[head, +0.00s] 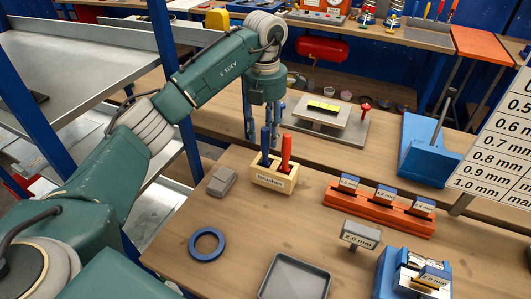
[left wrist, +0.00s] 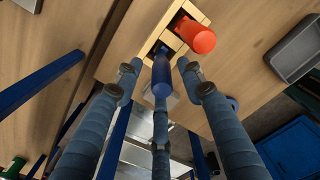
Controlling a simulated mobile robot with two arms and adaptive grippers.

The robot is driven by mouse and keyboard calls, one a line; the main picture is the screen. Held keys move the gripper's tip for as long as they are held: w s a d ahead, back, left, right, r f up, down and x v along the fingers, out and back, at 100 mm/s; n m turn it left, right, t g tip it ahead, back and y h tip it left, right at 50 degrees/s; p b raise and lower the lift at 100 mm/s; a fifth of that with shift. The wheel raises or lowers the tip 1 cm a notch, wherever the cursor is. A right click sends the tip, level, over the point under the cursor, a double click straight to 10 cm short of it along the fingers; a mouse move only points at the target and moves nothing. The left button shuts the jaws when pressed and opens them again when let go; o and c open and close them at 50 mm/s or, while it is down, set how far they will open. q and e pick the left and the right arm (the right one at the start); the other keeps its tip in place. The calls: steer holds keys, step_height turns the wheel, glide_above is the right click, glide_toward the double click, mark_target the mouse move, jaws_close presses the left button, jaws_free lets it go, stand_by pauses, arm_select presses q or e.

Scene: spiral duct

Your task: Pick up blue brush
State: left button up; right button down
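A blue brush (head: 265,143) stands upright in a wooden holder labelled "Brushes" (head: 273,182), beside a red brush (head: 286,150). My left gripper (head: 263,122) is directly above the holder, pointing down, with its fingers spread. In the left wrist view the blue brush handle (left wrist: 161,74) lies between the blue-grey fingers of the left gripper (left wrist: 160,72). Gaps show between the handle and the two side fingers; whether the middle finger touches it I cannot tell. The red brush (left wrist: 197,37) is just outside the fingers. My right gripper is not in view.
A grey block (head: 221,181) and a blue tape ring (head: 206,245) lie left of the holder. An empty grey tray (head: 295,278) is in front. An orange rack (head: 378,213) with labelled blocks stands to the right.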

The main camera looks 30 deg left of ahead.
mark_target(265, 162)
arm_select(q)
steer(key=shift+f, duration=0.65)
steer(key=shift+s+f+p, duration=0.1)
steer(key=shift+f+p, duration=0.25)
steer(key=shift+p, duration=0.15)
step_height(265, 162, down, 4)
steer(key=shift+d+r+p, duration=0.1)
steer(key=shift+r+p, duration=0.05)
steer(key=shift+p, duration=0.8)
steer(key=shift+f, duration=0.4)
steer(key=shift+c, duration=0.5)
jaws_close()
